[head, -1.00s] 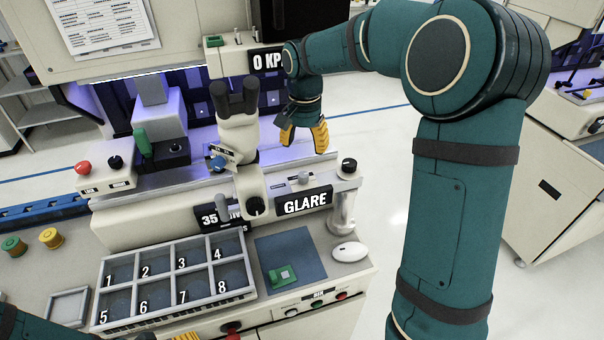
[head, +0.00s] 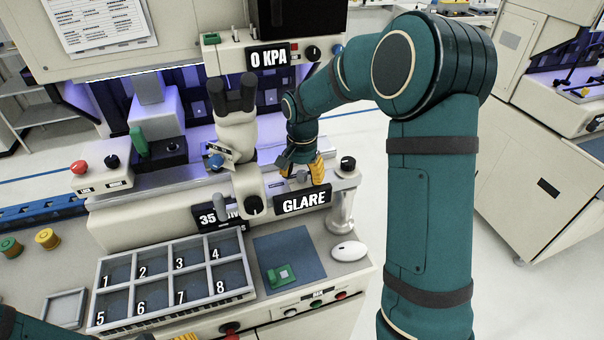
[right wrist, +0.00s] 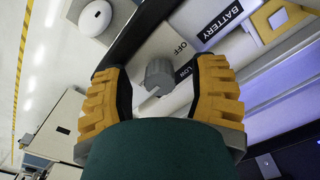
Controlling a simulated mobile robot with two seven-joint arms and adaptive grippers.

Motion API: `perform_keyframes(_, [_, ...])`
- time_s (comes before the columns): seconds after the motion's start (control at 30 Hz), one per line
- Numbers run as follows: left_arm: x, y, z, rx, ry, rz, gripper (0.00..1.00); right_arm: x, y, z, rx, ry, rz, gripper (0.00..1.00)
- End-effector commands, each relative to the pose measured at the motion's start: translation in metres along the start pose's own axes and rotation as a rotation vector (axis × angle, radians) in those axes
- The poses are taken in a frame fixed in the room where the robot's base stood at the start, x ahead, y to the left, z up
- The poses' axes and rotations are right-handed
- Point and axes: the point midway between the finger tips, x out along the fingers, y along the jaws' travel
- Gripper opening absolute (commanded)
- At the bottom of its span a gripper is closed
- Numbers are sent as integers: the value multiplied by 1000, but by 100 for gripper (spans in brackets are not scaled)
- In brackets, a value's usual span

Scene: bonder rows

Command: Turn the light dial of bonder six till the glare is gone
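The GLARE sign (head: 303,201) stands lit white on black at the front of the bonder. Just behind it is a small grey dial (head: 302,177), largely hidden by my right gripper (head: 301,169) in the head view. In the right wrist view the grey dial (right wrist: 159,75) has a pale pointer and sits by the words OFF and LOW. My right gripper's yellow fingers stand on either side of it, open, with visible gaps. Part of my left arm (head: 40,326) shows at the bottom left; its gripper is mostly cut off, so its state is unclear.
The microscope (head: 236,130) stands close left of my right gripper. A black-topped knob (head: 347,163) is close to its right. A numbered tray (head: 172,321) and a blue mat (head: 300,250) lie in front. A BATTERY label (right wrist: 222,20) shows in the wrist view.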

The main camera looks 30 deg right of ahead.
Motion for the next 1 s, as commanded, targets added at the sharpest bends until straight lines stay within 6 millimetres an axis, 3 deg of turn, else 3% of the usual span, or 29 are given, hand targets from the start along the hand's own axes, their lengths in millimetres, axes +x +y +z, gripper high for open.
perform_keyframes(0.03, [0, 0, 0, 0, 0, 0, 72, 0, 0, 0, 0, 0, 0, 47])
perform_keyframes(0.17, [0, 0, 0, 0, 0, 0, 72, 0, 0, 0, 0, 0, 0, 1])
perform_keyframes(0.63, [-1, 0, 0, 0, 0, 0, 72, 0, 0, 0, -67, 0, 1, 0])
perform_keyframes(1.0, [-4, 1, 0, 0, 0, 1, 72, 0, 0, 0, -355, -2, 1, 0])
